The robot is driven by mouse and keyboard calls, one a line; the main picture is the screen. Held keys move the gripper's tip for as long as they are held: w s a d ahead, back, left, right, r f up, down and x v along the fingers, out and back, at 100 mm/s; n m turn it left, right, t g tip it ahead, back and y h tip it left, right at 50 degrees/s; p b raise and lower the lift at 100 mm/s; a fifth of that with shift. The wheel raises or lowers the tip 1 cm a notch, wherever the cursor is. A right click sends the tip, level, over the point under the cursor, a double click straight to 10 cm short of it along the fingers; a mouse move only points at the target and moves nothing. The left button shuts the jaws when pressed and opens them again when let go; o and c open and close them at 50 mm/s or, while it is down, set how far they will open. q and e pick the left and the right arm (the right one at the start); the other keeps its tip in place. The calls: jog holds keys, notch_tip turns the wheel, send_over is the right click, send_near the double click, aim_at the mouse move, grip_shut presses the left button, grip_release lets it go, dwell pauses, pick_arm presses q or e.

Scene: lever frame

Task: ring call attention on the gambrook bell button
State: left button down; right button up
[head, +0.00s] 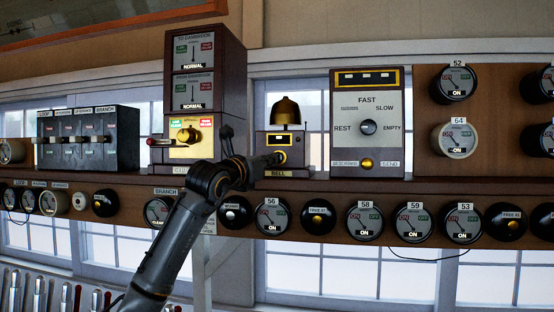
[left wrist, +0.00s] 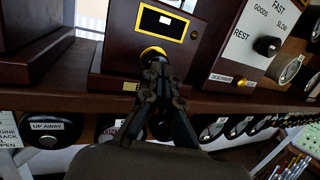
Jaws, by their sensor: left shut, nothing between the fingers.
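The bell box (head: 297,150) is a small dark wooden box on the shelf, with a brass bell (head: 286,111) on top and a plate reading "BELL" below. In the left wrist view its front (left wrist: 190,53) shows a yellow-framed window and, below it, a round brass button (left wrist: 153,53). My left gripper (head: 274,159) is shut and empty, its fingertips right at the button. In the left wrist view the gripper (left wrist: 157,70) overlaps the button's lower edge; I cannot tell whether they touch. My right gripper is not in view.
A tall instrument (head: 206,90) labelled for Gambrook stands left of the bell box, with a yellow knob panel.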

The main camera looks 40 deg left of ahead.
pick_arm(q)
jog(key=shift+w, duration=0.2)
dwell(0.5)
jog(key=shift+s+d, duration=0.1)
jog(key=shift+s, duration=0.15)
dwell(0.6)
jog(key=shift+s+d+f+b, duration=0.15)
jog(key=shift+s+d+b, duration=0.1)
jog(key=shift+s+b, duration=0.35)
jog(key=s+d, duration=0.1)
jog(key=s+d+b, duration=0.1)
jog(key=s, duration=0.1)
jog(key=shift+s+b, duration=0.1)
jog(key=shift+b, duration=0.2)
jog(key=shift+a, duration=0.1)
jog(key=v, duration=1.2)
jog(key=shift+r, duration=0.2)
